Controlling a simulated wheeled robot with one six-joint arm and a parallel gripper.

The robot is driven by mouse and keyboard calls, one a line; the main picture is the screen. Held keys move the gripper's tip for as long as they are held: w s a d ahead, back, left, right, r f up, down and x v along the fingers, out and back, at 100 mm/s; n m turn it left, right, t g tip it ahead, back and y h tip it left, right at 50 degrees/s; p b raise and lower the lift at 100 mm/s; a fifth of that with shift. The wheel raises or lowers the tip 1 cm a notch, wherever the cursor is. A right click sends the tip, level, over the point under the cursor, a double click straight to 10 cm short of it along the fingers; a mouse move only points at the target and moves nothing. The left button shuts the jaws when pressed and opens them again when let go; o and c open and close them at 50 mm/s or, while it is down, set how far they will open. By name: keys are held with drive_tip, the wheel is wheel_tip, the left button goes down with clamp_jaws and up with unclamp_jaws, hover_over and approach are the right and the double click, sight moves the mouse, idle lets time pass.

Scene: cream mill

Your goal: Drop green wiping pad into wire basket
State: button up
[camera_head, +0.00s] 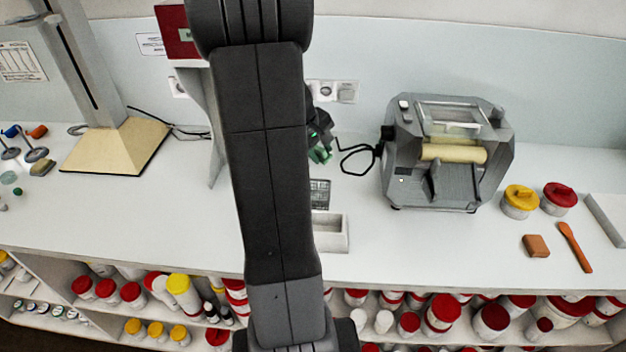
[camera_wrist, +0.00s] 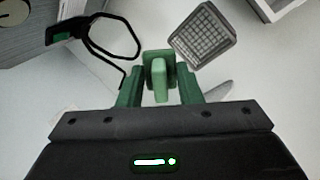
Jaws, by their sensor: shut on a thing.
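My gripper (camera_wrist: 158,85) is shut on the green wiping pad (camera_wrist: 158,72), which sits between its two green fingers in the wrist view. In the head view my gripper (camera_head: 320,152) shows behind my arm, above the counter, and the pad cannot be told apart from the fingers there. The wire basket (camera_wrist: 205,36) is a small grey mesh container up and to the right of the pad in the wrist view, apart from it. In the head view the basket (camera_head: 320,193) is partly hidden by my arm.
A grey roller mill (camera_head: 448,155) stands to the right, with a black cable (camera_head: 357,158) looping on the counter. A white open tray (camera_head: 330,232) lies in front of the basket. Yellow-lidded (camera_head: 520,201) and red-lidded (camera_head: 559,198) jars stand at the right. The counter's front middle-right is clear.

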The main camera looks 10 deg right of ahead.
drive_tip(key=shift+w+f, duration=0.1)
drive_tip(key=shift+w, duration=0.15)
drive_tip(key=shift+f, duration=0.15)
drive_tip(key=shift+s+f+b, duration=0.2)
drive_tip(key=shift+f+b, duration=0.5)
drive_tip(key=shift+b, duration=0.1)
wheel_tip(320, 180, down, 4)
drive_tip(key=b, duration=0.2)
drive_tip(key=shift+w+b, duration=0.1)
drive_tip(key=shift+b, duration=0.25)
drive_tip(key=o, duration=1)
